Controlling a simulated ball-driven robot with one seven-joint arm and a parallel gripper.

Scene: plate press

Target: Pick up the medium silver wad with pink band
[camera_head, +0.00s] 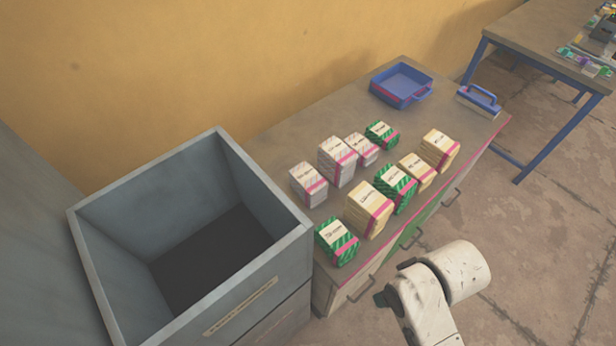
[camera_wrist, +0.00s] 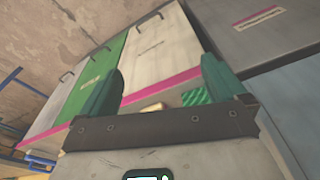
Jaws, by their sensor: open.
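Three silver-white wads with pink bands stand on the cabinet top in the head view. The front-left one (camera_head: 309,184) looks middle-sized, the one behind it (camera_head: 337,160) looks largest, and the third (camera_head: 361,149) looks smallest. In the wrist view my gripper (camera_wrist: 160,88) is open and empty, its two green fingers spread before the cabinet front. In the head view my arm is at the lower right, in front of the cabinet and apart from the wads; the fingers are mostly hidden there. I cannot make out a silver wad in the wrist view.
Green wads (camera_head: 337,242) and cream wads (camera_head: 369,209) stand close by, mostly on the cabinet's front side. A deep grey bin (camera_head: 190,240) rises at the left. A blue tray (camera_head: 402,85) and a blue-handled press (camera_head: 480,99) are at the far end, with bare top between.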

